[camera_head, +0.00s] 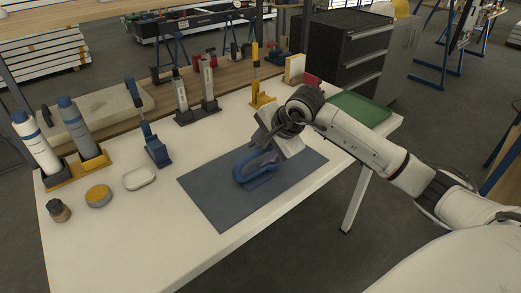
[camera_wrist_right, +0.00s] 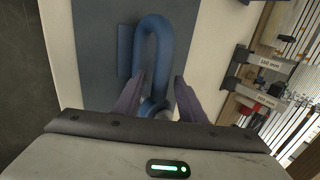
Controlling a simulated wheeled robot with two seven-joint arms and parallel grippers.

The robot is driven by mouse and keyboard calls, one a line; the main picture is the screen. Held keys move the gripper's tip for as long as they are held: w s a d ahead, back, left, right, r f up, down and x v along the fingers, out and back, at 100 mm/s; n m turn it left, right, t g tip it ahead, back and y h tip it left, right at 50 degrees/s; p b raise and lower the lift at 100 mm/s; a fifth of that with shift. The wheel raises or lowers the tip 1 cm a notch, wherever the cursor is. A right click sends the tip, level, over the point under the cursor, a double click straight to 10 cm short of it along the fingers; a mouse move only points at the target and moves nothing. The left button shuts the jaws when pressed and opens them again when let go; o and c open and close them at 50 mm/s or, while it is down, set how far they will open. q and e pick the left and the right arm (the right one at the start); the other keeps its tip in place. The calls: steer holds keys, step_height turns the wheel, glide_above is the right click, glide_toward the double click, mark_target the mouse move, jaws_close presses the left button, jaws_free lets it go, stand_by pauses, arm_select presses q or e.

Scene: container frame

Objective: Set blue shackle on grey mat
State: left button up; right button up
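The blue shackle (camera_head: 262,176), a thick U-shaped loop, is over the middle of the grey mat (camera_head: 215,196); it appears to rest on it. It also shows in the right wrist view (camera_wrist_right: 153,30), with its curved end away from me. My right gripper (camera_head: 268,133) is low over the shackle's far side and partly hides it. In the wrist view its two dark fingers (camera_wrist_right: 158,78) stand apart, one on either side of the shackle's legs; contact is hard to tell. My left gripper is out of view.
A green tray (camera_head: 358,108) is at the table's right end. A blue-handled tool (camera_head: 150,140) in a stand, a white-rimmed dish (camera_head: 139,178), a yellow-topped tin (camera_head: 98,196) and two bottles stand to the left. The table's front left is clear.

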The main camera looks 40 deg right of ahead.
steer(key=v, duration=1.2)
steer(key=shift+b, duration=0.35)
